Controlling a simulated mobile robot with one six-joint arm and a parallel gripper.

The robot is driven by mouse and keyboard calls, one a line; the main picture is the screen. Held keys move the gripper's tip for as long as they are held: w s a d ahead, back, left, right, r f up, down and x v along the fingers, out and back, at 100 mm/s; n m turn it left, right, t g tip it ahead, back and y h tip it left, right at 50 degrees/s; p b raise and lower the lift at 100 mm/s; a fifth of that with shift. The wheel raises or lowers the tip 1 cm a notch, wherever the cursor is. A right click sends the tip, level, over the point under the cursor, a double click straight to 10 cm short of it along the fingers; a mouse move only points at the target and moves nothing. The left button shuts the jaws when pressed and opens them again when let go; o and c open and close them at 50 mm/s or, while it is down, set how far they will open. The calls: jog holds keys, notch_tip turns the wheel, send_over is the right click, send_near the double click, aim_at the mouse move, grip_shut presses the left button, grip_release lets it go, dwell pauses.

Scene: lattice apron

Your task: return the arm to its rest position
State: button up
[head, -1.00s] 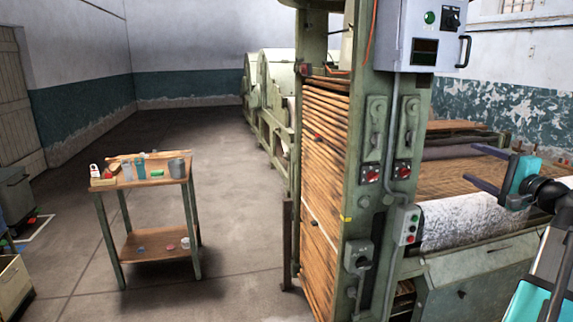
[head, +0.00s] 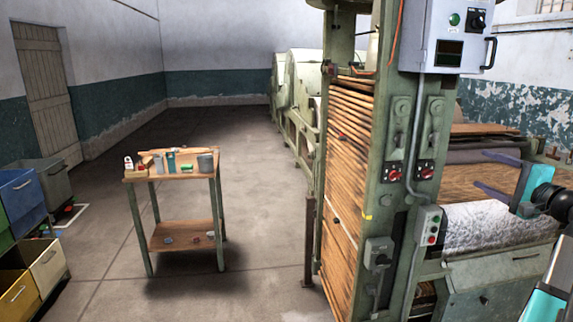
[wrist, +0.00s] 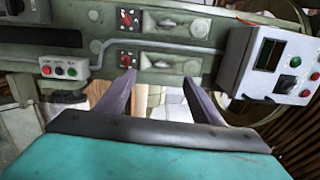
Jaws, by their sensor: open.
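My gripper (head: 485,172) shows at the right of the head view, in front of the white fibre roll (head: 490,222) of the machine. Its two dark fingers are spread apart with nothing between them. In the wrist view my gripper (wrist: 160,90) points toward the green machine frame (wrist: 200,15), with both fingers apart and empty. My arm comes in from the lower right corner of the head view.
A tall green lattice machine (head: 345,180) with wooden slats stands close on the right, with a grey control box (head: 448,35). A small wooden table (head: 135,175) holding cups and small items stands left of centre. Coloured drawers (head: 22,200) line the left edge. Floor between is clear.

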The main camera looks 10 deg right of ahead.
jog(key=w+a+f+n+g+y, duration=0.1)
jog(key=w+a+f+g+y, duration=0.15)
jog(key=w+a+f, duration=0.85)
jog(key=w+a+f+n+g+y, duration=0.1)
jog(key=w+a+f+y, duration=0.2)
jog(key=w+a+f, duration=0.55)
jog(key=s+a+f+n+g+y, duration=0.1)
jog(key=s+a+f+g, duration=0.15)
jog(key=a+f, duration=1.15)
jog(key=s+a+f+n+g+y, duration=0.15)
jog(key=a+f+g, duration=0.25)
jog(key=a+f, duration=0.95)
jog(key=s+a+f+n+g, duration=0.25)
jog(key=s+a+f, duration=0.25)
jog(key=s+f, duration=0.3)
jog(key=s+a+f+n+g+h, duration=0.1)
jog(key=s+a+f+g, duration=0.25)
jog(key=s+f, duration=0.55)
jog(key=s+a+f+n+g, duration=0.25)
jog(key=s+a+f, duration=0.25)
jog(key=f, duration=0.6)
jog(key=s+f+n+g+h, duration=0.25)
jog(key=s+f, duration=0.25)
jog(key=s, duration=0.4)
jog(key=s+d+f+n+g+h, duration=0.2)
jog(key=s+d+n+h, duration=0.2)
jog(key=s+d, duration=0.5)
jog(key=shift+s+n+g+h, duration=0.35)
jog(key=shift+s+n+g, duration=0.05)
jog(key=shift+s+n, duration=0.4)
